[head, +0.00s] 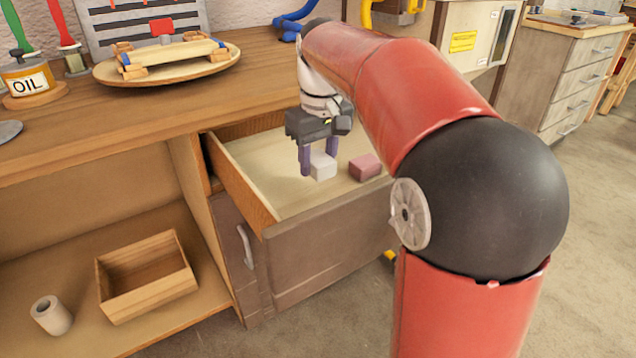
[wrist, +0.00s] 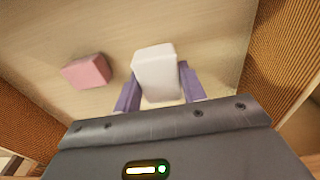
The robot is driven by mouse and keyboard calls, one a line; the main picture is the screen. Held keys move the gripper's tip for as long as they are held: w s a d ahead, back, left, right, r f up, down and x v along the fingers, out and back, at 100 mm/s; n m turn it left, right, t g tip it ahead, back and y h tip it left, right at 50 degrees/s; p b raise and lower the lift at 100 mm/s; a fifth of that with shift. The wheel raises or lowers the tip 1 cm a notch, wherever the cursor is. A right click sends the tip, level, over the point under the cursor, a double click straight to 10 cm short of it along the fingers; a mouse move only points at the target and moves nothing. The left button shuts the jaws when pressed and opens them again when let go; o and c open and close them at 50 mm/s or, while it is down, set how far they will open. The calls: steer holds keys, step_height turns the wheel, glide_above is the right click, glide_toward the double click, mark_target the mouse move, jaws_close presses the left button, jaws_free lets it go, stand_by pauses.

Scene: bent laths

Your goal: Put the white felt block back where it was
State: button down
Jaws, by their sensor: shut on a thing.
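The white felt block (head: 323,167) is between the purple fingers of my gripper (head: 313,163), inside the open drawer (head: 325,250). My gripper is shut on it. In the wrist view the white block (wrist: 156,72) shows between the two fingertips (wrist: 158,85), pointing away from the palm. The block is at or just above the drawer floor; I cannot tell whether it touches. A pink block (head: 365,167) lies on the drawer floor to the right of it in the head view. The pink block (wrist: 86,71) is apart from my gripper, to the left, in the wrist view.
The bench top (head: 120,118) holds a round board (head: 200,70) with laths and an oil tin (head: 28,80). Below, a shelf (head: 95,335) holds an open wooden box (head: 147,277) and a pale cylinder (head: 51,315).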

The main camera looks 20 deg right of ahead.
mark_target(318, 192)
steer(key=shift+f+b, duration=0.35)
steer(key=shift+f, duration=1.95)
steer(key=shift+f, duration=0.15)
steer(key=c, duration=0.8)
jaws_free()
steer(key=r, duration=0.4)
steer(key=r+p, duration=0.1)
steer(key=r, duration=0.3)
steer(key=s+r+p, duration=0.1)
steer(key=r, duration=0.3)
steer(key=shift+d+r, duration=0.15)
